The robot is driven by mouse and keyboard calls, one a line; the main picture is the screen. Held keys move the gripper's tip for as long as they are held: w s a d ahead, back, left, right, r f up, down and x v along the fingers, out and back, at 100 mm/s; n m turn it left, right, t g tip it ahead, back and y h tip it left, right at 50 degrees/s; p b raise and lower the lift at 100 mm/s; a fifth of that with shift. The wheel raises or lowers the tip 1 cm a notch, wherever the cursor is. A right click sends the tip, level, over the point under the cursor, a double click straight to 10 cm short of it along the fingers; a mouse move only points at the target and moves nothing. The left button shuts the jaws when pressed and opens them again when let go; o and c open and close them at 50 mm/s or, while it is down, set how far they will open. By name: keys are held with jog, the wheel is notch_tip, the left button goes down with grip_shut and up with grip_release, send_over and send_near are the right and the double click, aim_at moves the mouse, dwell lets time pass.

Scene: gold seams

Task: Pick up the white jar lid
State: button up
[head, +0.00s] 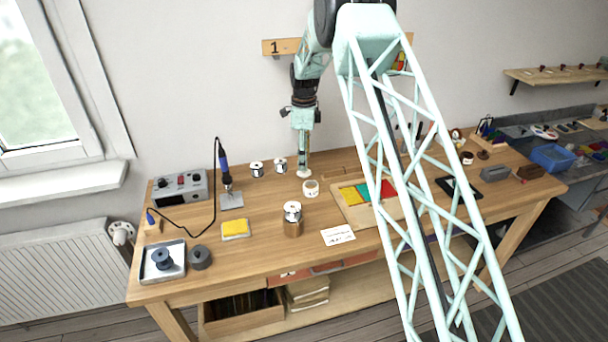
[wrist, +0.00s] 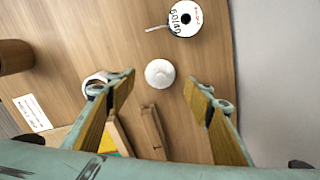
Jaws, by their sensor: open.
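The white jar lid (wrist: 160,73) is a small round white piece lying on the wooden table. In the wrist view it sits between my open fingertips, with a gap on each side. In the head view the lid (head: 304,174) shows just below my gripper (head: 303,163), near the back of the table. My gripper (wrist: 161,81) points down at the table and holds nothing; its wood-coloured finger pads stand either side of the lid. How high the fingertips are above the table is hard to tell.
A solder spool (wrist: 185,18) stands beyond the lid. A colored panel on a board (head: 345,213) lies to the right; a soldering iron stand (head: 231,200) is at left.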

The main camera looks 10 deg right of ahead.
jog(key=shift+f, duration=2.4)
jog(key=c, duration=0.8)
